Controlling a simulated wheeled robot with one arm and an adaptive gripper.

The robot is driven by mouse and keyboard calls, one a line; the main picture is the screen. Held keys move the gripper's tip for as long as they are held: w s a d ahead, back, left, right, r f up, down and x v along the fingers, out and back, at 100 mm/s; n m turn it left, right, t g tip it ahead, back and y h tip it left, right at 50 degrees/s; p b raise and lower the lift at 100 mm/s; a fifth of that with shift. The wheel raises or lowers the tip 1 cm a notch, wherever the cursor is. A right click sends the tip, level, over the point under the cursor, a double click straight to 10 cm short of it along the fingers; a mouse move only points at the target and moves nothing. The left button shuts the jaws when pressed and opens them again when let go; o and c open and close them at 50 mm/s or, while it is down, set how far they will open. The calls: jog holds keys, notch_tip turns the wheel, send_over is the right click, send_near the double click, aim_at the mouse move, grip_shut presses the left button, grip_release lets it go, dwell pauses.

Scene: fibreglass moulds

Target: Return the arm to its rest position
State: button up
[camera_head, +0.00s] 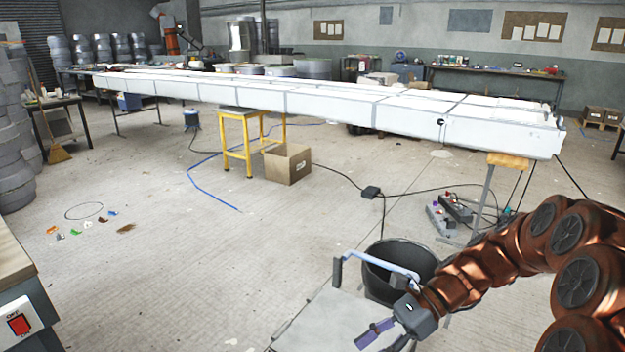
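My arm, copper-coloured with dark joint caps, reaches in from the right edge at the lower right. My gripper (384,340) is at the bottom of the view, and its fingers point down and to the left. One purple-grey finger shows clearly. A second finger is partly cut off by the bottom edge. The fingers look apart, with nothing seen between them. The gripper is above a grey flat surface, in front of a black bucket (402,262).
A long white mould (330,103) spans the room. A yellow stool (240,118) and cardboard box (287,163) stand below it. Power strips and cables (440,218) lie on the floor at right. A bench with a red switch (19,324) is lower left.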

jog(key=s+r+n+h+p, duration=0.55)
jog(key=s+r+n, duration=0.25)
jog(key=s, duration=0.3)
jog(key=s+d+r+n+t+h+p, duration=0.2)
jog(key=s+d+r+n+h+p, duration=0.4)
jog(key=s, duration=0.4)
jog(key=shift+s+d+r+n+t, duration=0.3)
jog(key=shift+s+d+r+n, duration=0.15)
jog(key=shift+n, duration=0.75)
